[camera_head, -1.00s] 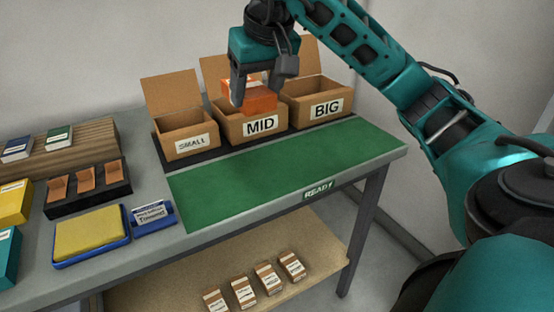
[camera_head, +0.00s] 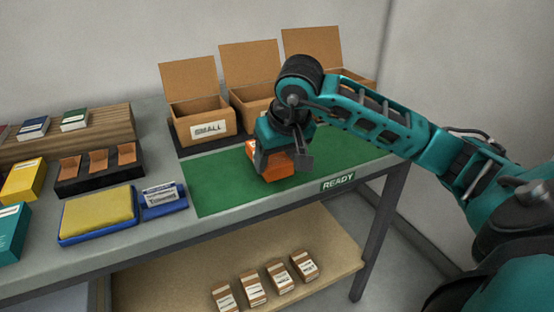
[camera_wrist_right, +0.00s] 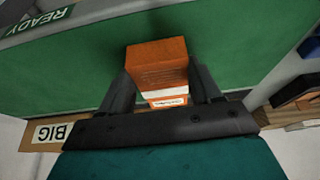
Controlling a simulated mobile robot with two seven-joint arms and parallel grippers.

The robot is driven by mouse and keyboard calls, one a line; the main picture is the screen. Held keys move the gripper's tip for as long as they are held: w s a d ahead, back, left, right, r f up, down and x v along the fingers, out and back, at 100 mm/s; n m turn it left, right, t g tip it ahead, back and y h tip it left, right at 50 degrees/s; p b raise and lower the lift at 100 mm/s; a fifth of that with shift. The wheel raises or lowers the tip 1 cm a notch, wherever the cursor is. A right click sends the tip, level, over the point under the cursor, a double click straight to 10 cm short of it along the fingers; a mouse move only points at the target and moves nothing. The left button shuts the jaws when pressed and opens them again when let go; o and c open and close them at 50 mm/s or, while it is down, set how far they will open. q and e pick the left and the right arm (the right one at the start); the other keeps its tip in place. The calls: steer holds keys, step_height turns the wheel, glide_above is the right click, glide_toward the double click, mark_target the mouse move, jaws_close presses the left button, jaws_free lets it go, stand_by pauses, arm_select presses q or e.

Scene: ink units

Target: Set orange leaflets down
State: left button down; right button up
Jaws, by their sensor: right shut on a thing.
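The orange leaflets (camera_head: 284,166) form a small block with a white label band. My right gripper (camera_head: 272,160) is shut on the block, low over the green mat (camera_head: 215,180) marked READY. In the right wrist view the block (camera_wrist_right: 157,62) sits between the two fingers of the right gripper (camera_wrist_right: 163,95), with the green mat (camera_wrist_right: 60,75) behind it. I cannot tell whether the block touches the mat. My left gripper is not in view.
Open cardboard boxes stand behind the mat; the SMALL box (camera_head: 200,122) is clear, the others are partly hidden by my arm. A yellow pad on a blue tray (camera_head: 97,215) and a card holder (camera_head: 163,200) lie left. Small packs (camera_head: 254,287) sit on the lower shelf.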

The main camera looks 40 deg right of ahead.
steer(key=shift+f, duration=0.15)
steer(key=o, duration=1.2)
steer(key=shift+o, duration=0.2)
steer(key=shift+r, duration=0.2)
steer(key=p+v, duration=0.2)
steer(key=v, duration=1)
steer(key=shift+s+p, duration=0.15)
steer(key=shift+p, duration=0.15)
